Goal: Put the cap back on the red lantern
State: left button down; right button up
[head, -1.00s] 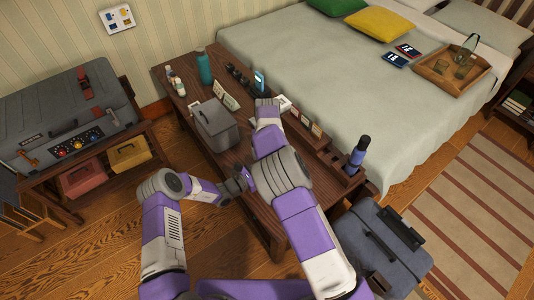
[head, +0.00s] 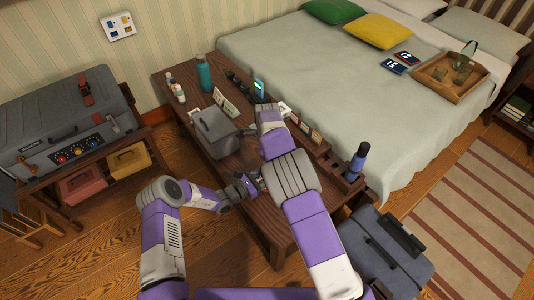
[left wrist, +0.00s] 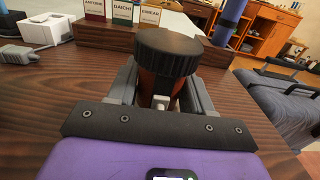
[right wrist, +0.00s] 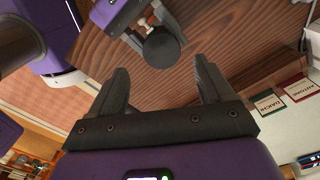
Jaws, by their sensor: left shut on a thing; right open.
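In the left wrist view my left gripper (left wrist: 163,92) is shut on the upright red lantern (left wrist: 155,85), a reddish-brown cylinder. A wide black ribbed round top (left wrist: 168,50) sits on it; I cannot tell whether this is the cap. The right wrist view shows this top as a dark disc (right wrist: 161,48) in my left gripper's fingers. In the head view my left gripper (head: 248,186) is over the near part of the wooden table (head: 268,215). My right gripper (right wrist: 162,80) is open and empty, facing the lantern top across a gap; my right arm hides it in the head view.
A grey lidded bin (head: 217,133), teal bottle (head: 204,72) and small bottles stand on the table's far part. A blue-grey case (head: 385,255) stands right of the table.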

jog(key=n, duration=0.6)
jog(key=shift+r, duration=0.25)
jog(key=n, duration=0.6)
jog(key=shift+r, duration=0.3)
jog(key=n, duration=0.5)
jog(key=shift+r+n, duration=0.3)
jog(key=shift+n, duration=0.1)
jog(key=n, duration=0.6)
jog(key=shift+r+n, duration=0.3)
jog(key=shift+r, duration=0.05)
jog(key=shift+f, duration=4.05)
